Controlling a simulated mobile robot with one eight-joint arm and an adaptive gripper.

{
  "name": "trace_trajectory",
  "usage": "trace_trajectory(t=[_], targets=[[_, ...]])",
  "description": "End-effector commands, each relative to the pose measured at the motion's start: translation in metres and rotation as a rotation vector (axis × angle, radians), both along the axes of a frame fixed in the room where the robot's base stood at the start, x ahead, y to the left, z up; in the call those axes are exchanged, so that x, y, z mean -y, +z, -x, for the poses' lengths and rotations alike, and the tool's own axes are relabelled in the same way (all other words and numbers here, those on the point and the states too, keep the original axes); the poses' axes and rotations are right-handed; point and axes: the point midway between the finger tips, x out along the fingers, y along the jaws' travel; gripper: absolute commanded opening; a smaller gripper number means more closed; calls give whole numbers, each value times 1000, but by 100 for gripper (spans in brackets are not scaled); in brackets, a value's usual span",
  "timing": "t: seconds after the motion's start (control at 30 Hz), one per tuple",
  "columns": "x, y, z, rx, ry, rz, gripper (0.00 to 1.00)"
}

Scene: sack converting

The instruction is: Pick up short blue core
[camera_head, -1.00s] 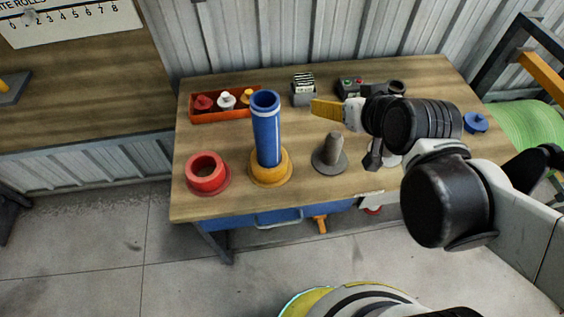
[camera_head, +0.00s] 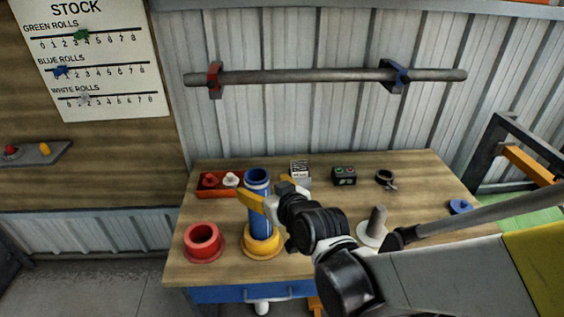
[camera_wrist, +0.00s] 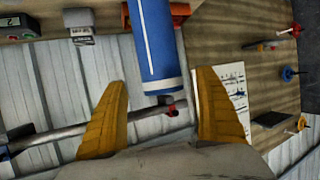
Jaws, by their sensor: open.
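The blue core (camera_head: 262,222) is a blue tube with a white band, standing upright on a yellow round base (camera_head: 263,243) on the workbench. My gripper (camera_head: 268,192) is open at the upper part of the core, one yellow finger crossing in front of it. In the wrist view, the core (camera_wrist: 160,45) shows with its end between the two spread fingertips (camera_wrist: 162,80). The right finger looks close to the core's side; I cannot tell if it touches. No second blue core shows for comparing length.
A red ring (camera_head: 203,240) stands left of the core. A grey post on a round base (camera_head: 376,222) stands to the right. Behind are a red tray (camera_head: 207,188), a grey block (camera_head: 300,172) and a small control box (camera_head: 344,175). A bar (camera_head: 300,78) hangs on the wall.

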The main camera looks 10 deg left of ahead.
Motion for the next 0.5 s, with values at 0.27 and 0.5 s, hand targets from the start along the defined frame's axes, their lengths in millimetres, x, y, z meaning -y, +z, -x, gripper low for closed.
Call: trace_trajectory(t=[0.27, 0.5], targets=[[-23, -22, -28, 0, 1, 0, 82], [-24, -21, -30, 0, 0, 0, 80]])
